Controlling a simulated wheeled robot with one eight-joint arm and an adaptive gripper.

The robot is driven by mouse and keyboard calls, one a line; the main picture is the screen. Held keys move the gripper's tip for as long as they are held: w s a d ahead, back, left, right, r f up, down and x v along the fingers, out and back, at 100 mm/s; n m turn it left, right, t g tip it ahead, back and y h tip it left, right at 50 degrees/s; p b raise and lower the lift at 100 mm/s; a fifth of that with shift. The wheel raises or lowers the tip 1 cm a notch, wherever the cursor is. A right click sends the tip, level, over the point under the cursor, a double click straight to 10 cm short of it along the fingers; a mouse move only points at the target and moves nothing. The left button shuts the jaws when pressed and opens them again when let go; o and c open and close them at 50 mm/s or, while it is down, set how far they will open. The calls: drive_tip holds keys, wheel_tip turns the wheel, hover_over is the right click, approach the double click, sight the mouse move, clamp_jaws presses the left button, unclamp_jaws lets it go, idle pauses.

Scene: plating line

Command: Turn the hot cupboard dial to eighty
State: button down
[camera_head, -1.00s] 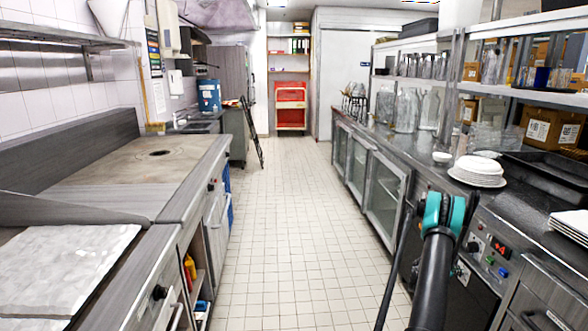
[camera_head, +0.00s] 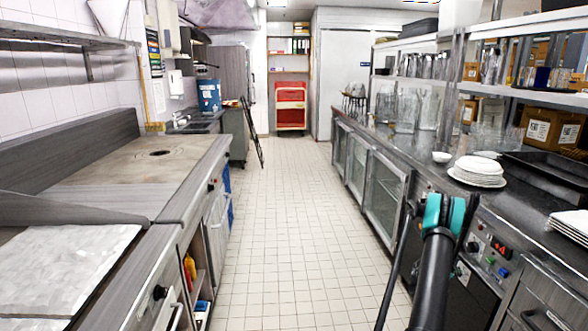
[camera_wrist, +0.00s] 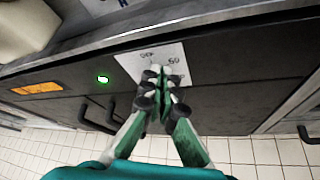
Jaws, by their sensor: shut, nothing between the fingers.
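The hot cupboard's dark front panel (camera_wrist: 225,105) fills the middle of the wrist view. A white dial plate with printed numbers (camera_wrist: 178,58) is on it. My gripper (camera_wrist: 163,78) is shut, with its fingertips in front of this plate. The fingers hide the dial's knob and pointer, so its setting cannot be read, and I cannot tell whether they touch it. In the head view, a dark knob on a white plate (camera_head: 473,246) shows on the panel at the right, just beyond my arm. My fingers are hidden there.
Dark handles stick out below the panel. Stacked white plates (camera_head: 479,171) stand on the counter above. The tiled aisle (camera_head: 280,230) is clear.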

drive_tip(key=shift+r, duration=0.1)
drive_tip(key=shift+s+r, duration=0.15)
drive_tip(key=shift+r, duration=0.05)
drive_tip(key=a, duration=0.6)
drive_tip(key=shift+s, duration=0.25)
drive_tip(key=s+a+r+m+y, duration=0.1)
drive_tip(key=a+r+m+y, duration=0.25)
drive_tip(key=a+r, duration=0.85)
drive_tip(key=s+a+r+m+y, duration=0.1)
drive_tip(key=s+a+r+m, duration=0.1)
drive_tip(key=s+a+r, duration=0.4)
drive_tip(key=s+a+r+m+y, duration=0.1)
drive_tip(key=s+a+r+m, duration=0.25)
drive_tip(key=a, duration=0.45)
drive_tip(key=s+a+m+y, duration=0.3)
drive_tip(key=s+a, duration=0.8)
drive_tip(key=s, duration=0.2)
drive_tip(key=s+a+m+y, duration=0.3)
drive_tip(key=s+a, duration=0.8)
drive_tip(key=s, duration=0.3)
drive_tip(key=shift+r+y, duration=0.35)
drive_tip(key=shift+r, duration=0.05)
